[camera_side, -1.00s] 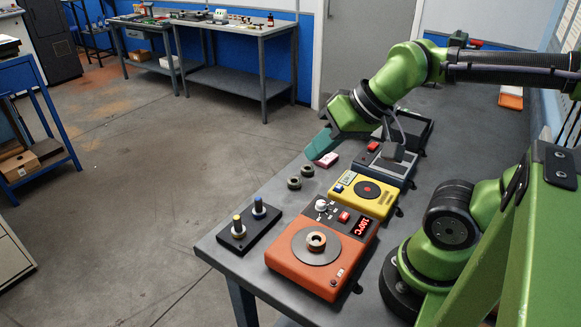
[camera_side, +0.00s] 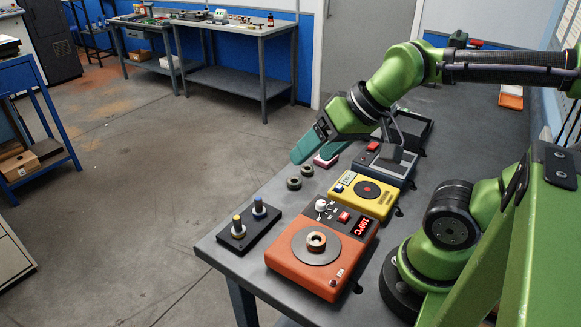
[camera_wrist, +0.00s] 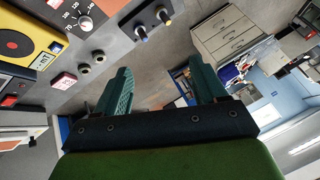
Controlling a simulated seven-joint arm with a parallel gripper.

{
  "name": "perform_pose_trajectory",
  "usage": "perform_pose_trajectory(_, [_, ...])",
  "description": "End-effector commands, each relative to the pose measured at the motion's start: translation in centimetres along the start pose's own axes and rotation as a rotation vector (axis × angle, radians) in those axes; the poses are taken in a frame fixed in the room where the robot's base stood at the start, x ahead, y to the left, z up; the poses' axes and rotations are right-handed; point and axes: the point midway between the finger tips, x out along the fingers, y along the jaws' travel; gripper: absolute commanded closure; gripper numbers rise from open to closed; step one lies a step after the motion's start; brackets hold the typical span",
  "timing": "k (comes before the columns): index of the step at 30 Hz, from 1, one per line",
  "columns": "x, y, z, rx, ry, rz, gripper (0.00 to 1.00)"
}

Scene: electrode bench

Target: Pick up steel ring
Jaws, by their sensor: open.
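Two small dark rings lie flat on the bench, a nearer ring (camera_side: 294,183) and a farther ring (camera_side: 307,170). They also show in the wrist view, side by side (camera_wrist: 83,68) (camera_wrist: 98,56). I cannot tell which is steel. A copper-toned ring (camera_side: 316,243) sits on the orange hot plate's round disc. Another pale ring seems to be around the base of the yellow-tipped post. My gripper (camera_side: 305,150) is above and beyond the dark rings, apart from them. Its teal fingers (camera_wrist: 163,88) are spread with nothing between them.
The orange hot plate (camera_side: 285,262) reads 100°C at the bench's near end. A black block with two posts (camera_side: 262,228) stands left of it. A yellow device (camera_side: 345,201) and a grey device (camera_side: 383,168) stand beyond. A pink block (camera_side: 322,163) lies near my gripper.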

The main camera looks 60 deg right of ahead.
Motion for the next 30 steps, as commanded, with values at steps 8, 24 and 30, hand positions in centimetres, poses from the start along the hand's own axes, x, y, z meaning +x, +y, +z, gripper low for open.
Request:
perform_pose_trajectory(8, [2.6, -1.8, 1.6, -0.456, -0.384, 0.118, 0.29])
perform_pose_trajectory(24, [4.3, 0.4, 4.4, -0.837, -0.653, 0.133, 0.29])
perform_pose_trajectory(30, [7.8, 1.9, 6.5, -0.836, -0.652, 0.132, 0.29])
